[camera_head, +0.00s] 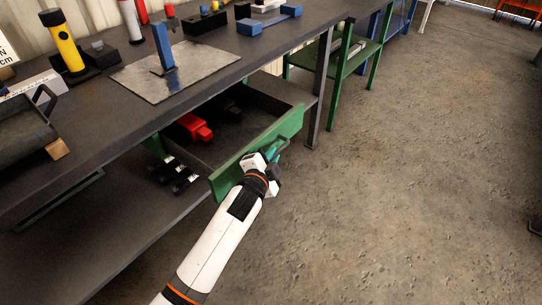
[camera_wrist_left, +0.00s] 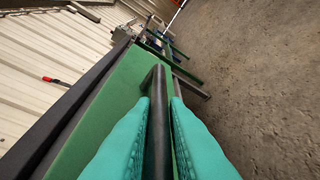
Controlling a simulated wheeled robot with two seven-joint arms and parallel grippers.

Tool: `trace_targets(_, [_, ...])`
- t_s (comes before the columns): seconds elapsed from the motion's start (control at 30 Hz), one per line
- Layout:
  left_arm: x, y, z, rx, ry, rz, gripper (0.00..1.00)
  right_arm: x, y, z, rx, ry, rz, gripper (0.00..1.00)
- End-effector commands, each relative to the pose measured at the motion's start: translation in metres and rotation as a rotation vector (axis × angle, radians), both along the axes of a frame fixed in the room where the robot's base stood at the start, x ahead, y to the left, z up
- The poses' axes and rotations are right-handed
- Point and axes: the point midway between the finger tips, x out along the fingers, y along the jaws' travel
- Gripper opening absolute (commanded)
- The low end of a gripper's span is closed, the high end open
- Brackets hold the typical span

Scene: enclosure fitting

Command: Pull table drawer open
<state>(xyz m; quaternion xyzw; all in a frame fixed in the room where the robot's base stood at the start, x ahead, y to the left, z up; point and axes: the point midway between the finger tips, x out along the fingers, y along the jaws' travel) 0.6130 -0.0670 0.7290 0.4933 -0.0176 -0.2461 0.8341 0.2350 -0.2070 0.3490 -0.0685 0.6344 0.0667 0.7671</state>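The table drawer (camera_head: 245,160) has a green front panel and stands well out from under the dark workbench. A red object (camera_head: 194,127) and some dark items lie inside it. My left gripper (camera_head: 272,155) is at the outer face of the green front. In the left wrist view, its teal fingers (camera_wrist_left: 160,135) lie on both sides of the dark bar handle (camera_wrist_left: 158,110), closed against it. My right gripper is in neither view.
The workbench top (camera_head: 100,120) carries a metal plate (camera_head: 175,72) with a blue upright piece, a yellow cylinder (camera_head: 63,42) and a blue bar-shaped part (camera_head: 269,22). A green-legged table (camera_head: 335,60) stands beyond.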

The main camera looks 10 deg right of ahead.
Motion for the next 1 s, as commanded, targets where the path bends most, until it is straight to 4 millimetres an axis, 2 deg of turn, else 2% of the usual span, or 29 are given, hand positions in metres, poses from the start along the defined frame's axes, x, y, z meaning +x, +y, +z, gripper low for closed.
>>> trace_targets(0.03, [0.000,0.000,-0.001,0.001,0.001,0.000,0.22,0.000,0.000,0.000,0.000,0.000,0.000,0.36])
trace_targets(0.1, [0.000,0.000,-0.001,0.001,0.001,0.000,0.33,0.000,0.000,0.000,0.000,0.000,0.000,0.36])
trace_targets(0.47, [-0.004,0.002,0.001,0.000,0.001,-0.001,0.33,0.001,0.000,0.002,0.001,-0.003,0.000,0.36])
trace_targets(0.57, [-0.014,0.007,0.004,0.000,0.000,0.000,0.33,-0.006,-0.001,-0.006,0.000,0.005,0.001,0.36])
trace_targets(1.0, [-0.089,0.044,0.021,0.001,0.002,0.000,0.33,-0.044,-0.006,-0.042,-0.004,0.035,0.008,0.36])
